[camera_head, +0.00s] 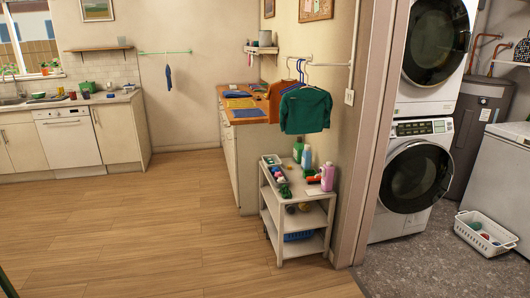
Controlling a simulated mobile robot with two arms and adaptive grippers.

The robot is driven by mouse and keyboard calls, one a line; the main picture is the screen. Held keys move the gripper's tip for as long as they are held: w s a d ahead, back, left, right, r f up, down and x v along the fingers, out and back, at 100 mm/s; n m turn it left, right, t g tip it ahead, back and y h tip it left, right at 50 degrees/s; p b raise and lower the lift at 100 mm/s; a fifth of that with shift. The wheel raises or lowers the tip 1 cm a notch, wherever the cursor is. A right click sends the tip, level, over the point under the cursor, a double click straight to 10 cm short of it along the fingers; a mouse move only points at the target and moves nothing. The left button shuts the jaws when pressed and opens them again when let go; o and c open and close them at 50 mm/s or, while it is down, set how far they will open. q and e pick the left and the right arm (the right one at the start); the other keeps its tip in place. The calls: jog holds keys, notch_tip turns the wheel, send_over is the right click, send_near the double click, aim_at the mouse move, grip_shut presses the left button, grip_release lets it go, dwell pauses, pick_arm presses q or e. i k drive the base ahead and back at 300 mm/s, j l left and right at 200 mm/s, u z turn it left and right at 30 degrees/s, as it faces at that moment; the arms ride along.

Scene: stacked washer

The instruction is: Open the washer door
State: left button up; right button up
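Two white front-loading machines stand stacked at the right. The lower machine (399,215) has a round dark glass door (416,178), which looks shut against its front. A control panel (422,128) with a dial and buttons runs above that door. The upper machine (425,107) also has a round dark door (436,42), which looks shut; its top is cut off by the frame. Neither of my grippers shows in the head view.
A wall end (365,150) stands just left of the machines. A white cart (290,220) with bottles is beside it. A white laundry basket (484,236) sits on the grey floor at right, near a white chest (500,180). Wooden floor (170,235) lies open at left.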

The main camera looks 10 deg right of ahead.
aim_at(416, 177)
jog(key=i+l+z, duration=0.1)
jog(key=i+z, duration=0.25)
jog(key=i+j+z, duration=0.1)
jog(key=i+z, duration=0.2)
jog(key=i, duration=0.3)
jog(key=i+j+z, duration=0.1)
jog(key=i+z, duration=0.25)
jog(key=i+j+z, duration=0.35)
jog(key=i, duration=0.2)
jog(key=i+l+z, duration=0.25)
jog(key=i+z, duration=0.25)
jog(key=i, duration=0.3)
jog(key=i+j+z, duration=0.1)
jog(key=i+z, duration=0.35)
jog(key=i, duration=0.35)
